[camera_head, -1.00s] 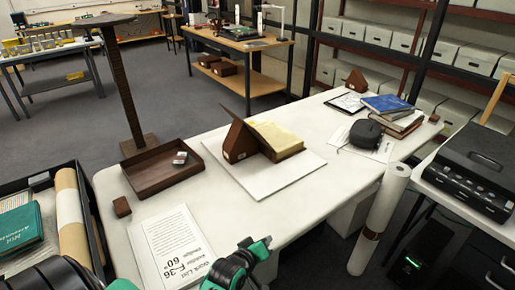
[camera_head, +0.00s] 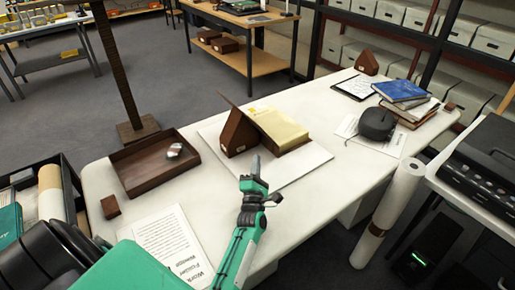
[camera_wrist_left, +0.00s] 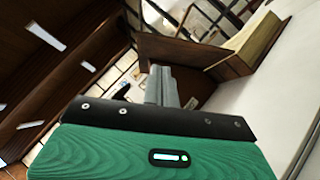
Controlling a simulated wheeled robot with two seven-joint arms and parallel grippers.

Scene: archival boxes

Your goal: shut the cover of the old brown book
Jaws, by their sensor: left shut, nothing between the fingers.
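The old brown book (camera_head: 284,129) lies open on a pale board on the white table, its cream page block facing up on the right. Its cover stands raised and tilted to the left, against a brown wedge-shaped support (camera_head: 236,136) with a small label. In the left wrist view the page block (camera_wrist_left: 252,42) is at upper right and the brown cover (camera_wrist_left: 190,53) rises just beyond the fingers. My left gripper (camera_head: 255,164) is shut and empty, in front of the book near the board's front edge. It also shows in the left wrist view (camera_wrist_left: 162,84). My right gripper is not in view.
A brown tray (camera_head: 130,180) with a small grey item stands left of the book. A printed sheet (camera_head: 165,245) lies at the front. A dark rounded object (camera_head: 377,123) and stacked books (camera_head: 401,91) are at right. A white roll (camera_head: 388,210) stands by the table.

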